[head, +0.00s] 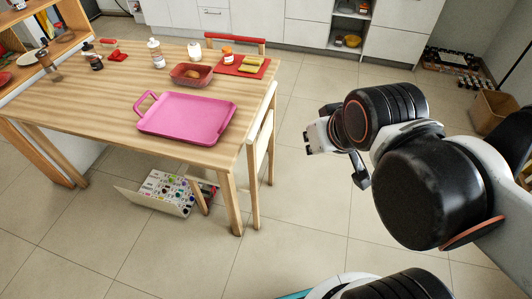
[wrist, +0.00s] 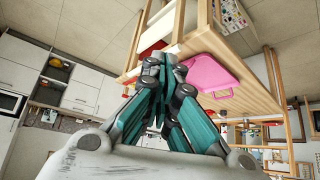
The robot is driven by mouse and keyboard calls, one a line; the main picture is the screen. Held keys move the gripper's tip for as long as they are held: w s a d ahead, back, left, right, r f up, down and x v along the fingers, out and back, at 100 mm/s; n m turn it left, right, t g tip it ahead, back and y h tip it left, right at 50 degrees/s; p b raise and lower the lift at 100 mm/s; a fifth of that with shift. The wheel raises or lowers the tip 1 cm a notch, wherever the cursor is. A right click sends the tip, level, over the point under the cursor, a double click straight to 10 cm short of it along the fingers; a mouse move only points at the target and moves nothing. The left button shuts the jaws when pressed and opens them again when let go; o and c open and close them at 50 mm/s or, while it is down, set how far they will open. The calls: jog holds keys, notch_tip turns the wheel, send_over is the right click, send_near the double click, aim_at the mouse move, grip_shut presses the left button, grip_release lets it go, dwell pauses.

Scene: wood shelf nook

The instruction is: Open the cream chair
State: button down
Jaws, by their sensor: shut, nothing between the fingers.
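The cream chair (head: 262,128) stands at the right end of the wooden table, with its pale backrest along the table edge and its seat partly hidden under the tabletop. My gripper (head: 308,141) is right of the chair in the head view, apart from it, in free air. In the wrist view my gripper (wrist: 165,64) has its teal fingers together with nothing between them. A pale chair-like panel (wrist: 158,28) shows just beyond the fingertips there, tilted and partly hidden; I cannot tell the exact distance.
The table (head: 105,95) bears a pink tray (head: 187,117), a red container (head: 191,75), a red board and bottles. A patterned open box (head: 165,190) lies under it. A red-topped chair (head: 234,41) stands behind. A cardboard box (head: 494,110) is far right. Floor right of the chair is clear.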

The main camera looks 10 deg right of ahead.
jog(key=shift+s+d, duration=0.2)
jog(key=shift+s, duration=0.05)
